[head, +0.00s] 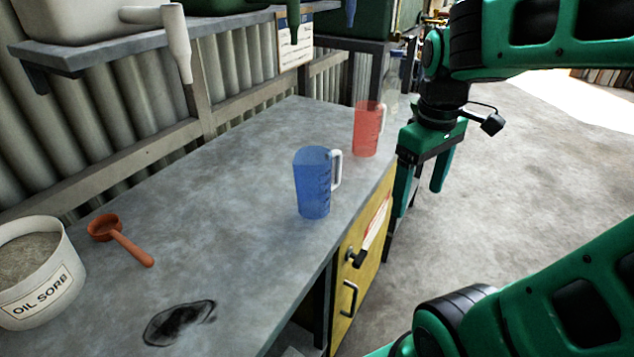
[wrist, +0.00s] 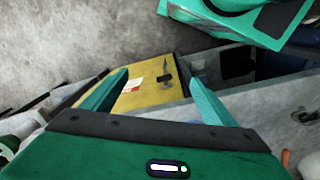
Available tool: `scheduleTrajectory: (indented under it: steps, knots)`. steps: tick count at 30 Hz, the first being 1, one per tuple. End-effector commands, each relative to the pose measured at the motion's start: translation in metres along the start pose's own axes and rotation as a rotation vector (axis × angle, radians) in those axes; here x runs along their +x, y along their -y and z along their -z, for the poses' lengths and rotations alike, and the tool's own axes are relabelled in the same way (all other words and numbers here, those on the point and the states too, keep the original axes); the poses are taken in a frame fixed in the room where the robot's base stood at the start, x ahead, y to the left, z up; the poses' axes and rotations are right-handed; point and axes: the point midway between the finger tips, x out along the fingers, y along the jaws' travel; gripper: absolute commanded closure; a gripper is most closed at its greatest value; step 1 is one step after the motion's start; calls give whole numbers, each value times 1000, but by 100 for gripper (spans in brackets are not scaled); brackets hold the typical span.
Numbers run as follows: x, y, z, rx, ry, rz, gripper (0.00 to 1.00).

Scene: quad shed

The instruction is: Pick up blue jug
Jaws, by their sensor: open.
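The blue jug (head: 312,186) is a translucent measuring jug with a white handle on its right side. It stands upright on the grey workbench (head: 235,155), near the bench's right edge. My gripper (head: 418,202) hangs open and empty off the right edge of the bench, to the right of the jug and apart from it. In the wrist view, my gripper's green fingers (wrist: 160,92) are spread, with the yellow cabinet beyond them.
A red jug (head: 367,130) stands behind the blue one, close to my gripper. An orange scoop (head: 121,238) and a white oil sorb bucket (head: 38,275) are at the left. A shelf (head: 130,54) overhangs the back. A yellow cabinet (head: 352,290) is under the bench. The bench middle is clear.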

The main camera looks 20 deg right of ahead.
Motion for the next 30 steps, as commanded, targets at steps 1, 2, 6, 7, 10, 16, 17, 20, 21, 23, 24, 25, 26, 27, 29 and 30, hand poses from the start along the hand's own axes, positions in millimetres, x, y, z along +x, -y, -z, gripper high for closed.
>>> scheduleTrajectory:
  steps: [1, 2, 6, 7, 10, 16, 17, 20, 21, 23, 24, 25, 26, 27, 29, 30]
  knots:
    - [-8, 4, 18, -140, -3, -8, 20]
    - [-13, 8, 29, -231, -4, -12, 20]
    - [-35, 27, 75, -651, -10, -29, 20]
    - [-40, 33, 84, -740, -13, -33, 20]
    - [-53, 51, 113, -1018, -16, -43, 20]
    - [-73, 85, 153, -1444, -22, -58, 20]
    - [-75, 90, 157, -1493, -22, -60, 20]
    - [-70, 104, 170, -1601, -24, -30, 20]
    - [-68, 108, 174, -1629, -26, -17, 20]
    - [-64, 113, 178, -1657, -26, 3, 20]
    - [-62, 115, 179, -1665, -27, 13, 20]
    - [-60, 117, 180, -1670, -27, 19, 20]
    - [-59, 117, 181, -1673, -27, 25, 20]
    - [-56, 118, 182, -1677, -26, 30, 20]
    - [-49, 119, 182, -1680, -26, 35, 20]
    - [-44, 120, 182, -1681, -26, 37, 20]
